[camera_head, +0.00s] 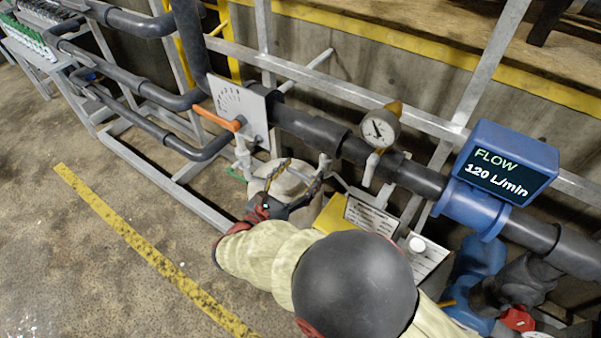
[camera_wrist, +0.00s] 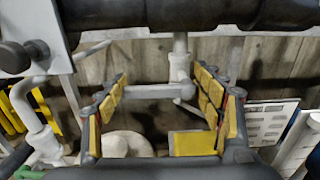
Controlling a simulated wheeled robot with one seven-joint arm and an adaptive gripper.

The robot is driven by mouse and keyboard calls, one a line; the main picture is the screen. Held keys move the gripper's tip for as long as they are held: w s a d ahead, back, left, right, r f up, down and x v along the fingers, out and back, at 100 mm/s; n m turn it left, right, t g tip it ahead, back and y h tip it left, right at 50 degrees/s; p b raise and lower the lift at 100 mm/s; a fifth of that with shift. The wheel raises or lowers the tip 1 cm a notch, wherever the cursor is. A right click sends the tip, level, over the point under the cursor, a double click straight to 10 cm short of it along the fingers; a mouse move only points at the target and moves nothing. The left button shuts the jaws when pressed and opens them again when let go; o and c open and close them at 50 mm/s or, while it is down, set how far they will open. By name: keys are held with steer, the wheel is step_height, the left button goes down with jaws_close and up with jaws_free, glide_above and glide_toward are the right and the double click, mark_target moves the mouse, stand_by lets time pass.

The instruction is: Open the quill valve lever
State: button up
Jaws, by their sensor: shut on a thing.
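The orange valve lever (camera_head: 218,117) sticks out to the left across the grey plate with a dial of holes (camera_head: 236,103), on the dark pipe in the head view. My gripper (camera_head: 296,172) is below that pipe, to the lower right of the lever and apart from it. In the wrist view my gripper (camera_wrist: 162,80) shows its two yellow-padded fingers spread well apart. I see nothing clamped between the pads. A grey rod (camera_wrist: 150,91) shows in the gap, seemingly behind the fingers. The plate (camera_wrist: 45,30) is at the upper left of the wrist view; the orange lever does not show there.
A pressure gauge (camera_head: 380,129) and a blue flow meter (camera_head: 505,165) reading 120 L/min sit along the pipe to the right. A white rounded container (camera_head: 262,187) is below the plate. Grey frame rails run behind. The floor at the left is clear.

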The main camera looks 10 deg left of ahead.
steer(key=shift+c, duration=1.1)
steer(key=shift+n+p, duration=0.3)
steer(key=shift+p, duration=0.4)
steer(key=n+p, duration=0.1)
steer(key=p, duration=0.2)
steer(key=shift+f+n, duration=0.1)
steer(key=shift+n, duration=0.3)
steer(key=n+p, duration=0.1)
steer(key=p, duration=0.1)
steer(key=f+n+p, duration=0.1)
steer(key=n+p, duration=0.1)
steer(key=p, duration=0.1)
steer(key=n+p, duration=0.2)
steer(key=shift+d+f+p, duration=0.1)
steer(key=shift+f+p, duration=0.2)
steer(key=shift+p, duration=0.1)
steer(key=shift+s+d+f+n+p, duration=0.15)
steer(key=shift+d+f+n+p, duration=0.2)
steer(key=shift+n+p, duration=1.2)
steer(key=shift+s+d+f+n+p, duration=0.15)
steer(key=shift+d+f+n+p, duration=0.2)
steer(key=shift+n+p, duration=1.15)
steer(key=shift+s+d+f+n+p, duration=0.15)
steer(key=shift+d+f+n+p, duration=0.2)
steer(key=shift+n+p, duration=1.2)
steer(key=shift+f+n+b, duration=0.1)
steer(key=shift+n+b, duration=0.45)
steer(key=shift+n, duration=0.25)
steer(key=o, duration=1.7)
